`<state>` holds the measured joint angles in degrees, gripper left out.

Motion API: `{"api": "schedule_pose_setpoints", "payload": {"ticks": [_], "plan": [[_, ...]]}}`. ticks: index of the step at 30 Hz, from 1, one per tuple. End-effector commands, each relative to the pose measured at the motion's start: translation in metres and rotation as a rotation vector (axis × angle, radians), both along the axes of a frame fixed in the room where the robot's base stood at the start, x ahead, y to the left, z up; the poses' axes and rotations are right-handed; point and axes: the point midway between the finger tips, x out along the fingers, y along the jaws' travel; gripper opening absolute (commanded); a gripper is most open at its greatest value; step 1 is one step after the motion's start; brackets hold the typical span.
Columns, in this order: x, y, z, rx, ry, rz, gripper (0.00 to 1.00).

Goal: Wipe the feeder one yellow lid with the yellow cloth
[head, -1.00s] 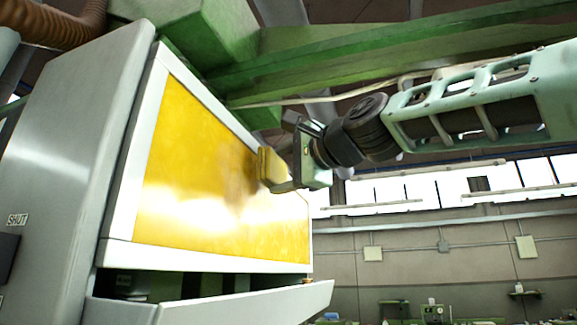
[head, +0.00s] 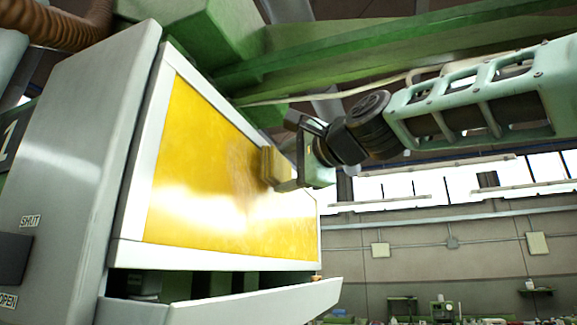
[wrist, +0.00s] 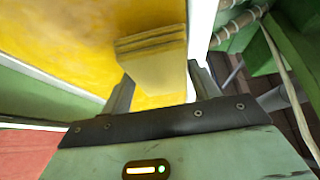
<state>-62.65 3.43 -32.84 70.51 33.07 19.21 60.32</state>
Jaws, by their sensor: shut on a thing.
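The yellow lid (head: 195,185) is a large glossy panel in a pale frame on the grey feeder housing (head: 70,140). A brownish smudged patch shows on it just left of my gripper. My gripper (head: 281,170) is at the lid's right part, shut on the folded yellow cloth (head: 268,165). In the wrist view the cloth (wrist: 152,62) sticks out beyond the fingers over the lid (wrist: 75,45). The cloth appears to lie against the lid; the exact contact is hard to see.
Green beams (head: 400,55) run overhead close above my arm. An open pale tray or flap (head: 250,303) juts out below the lid. A dark lever block (head: 14,258) sits between SHUT and OPEN labels at left. Open room lies right.

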Motion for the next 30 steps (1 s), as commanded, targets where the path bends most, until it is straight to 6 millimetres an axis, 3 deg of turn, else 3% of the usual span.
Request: {"api": "schedule_pose_setpoints", "payload": {"ticks": [20, 30], "plan": [[0.003, 0.01, 0.001, 0.001, 0.0, 0.0, 0.43], [-0.021, 0.018, 0.0, -0.001, -0.001, 0.002, 0.43]]}}
